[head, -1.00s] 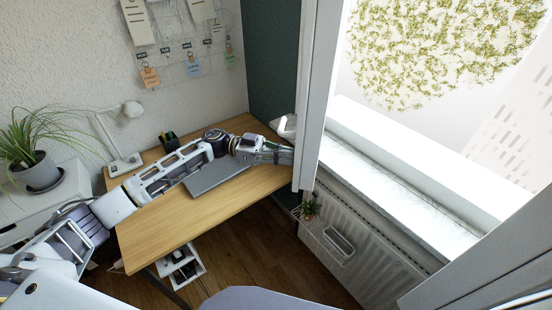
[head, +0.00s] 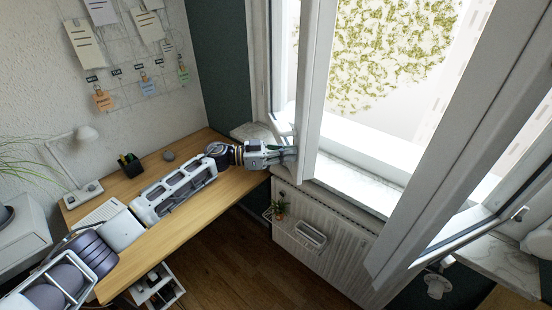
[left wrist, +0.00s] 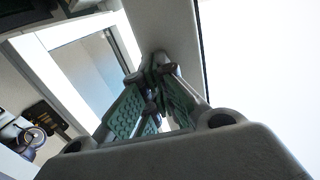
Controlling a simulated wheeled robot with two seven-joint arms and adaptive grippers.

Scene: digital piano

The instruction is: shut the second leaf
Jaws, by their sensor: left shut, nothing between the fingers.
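The window has two white-framed leaves, both standing open into the room in the head view. The left leaf (head: 318,75) is near the corner, and the right leaf (head: 425,170) stands at a wide angle with its lower corner over the radiator. My left gripper (head: 293,153) is shut and empty, with its fingertips at the lower part of the left leaf. In the left wrist view the shut fingers (left wrist: 160,68) point at a white frame bar (left wrist: 172,28); I cannot tell whether they touch it. My right gripper is not in view.
The white sill (head: 355,185) runs below the opening, above the radiator (head: 325,240). A small plant (head: 279,208) is at the radiator's left end. The wooden desk (head: 235,190) lies under my left arm, with a lamp (head: 75,150) and pen holder (head: 131,165).

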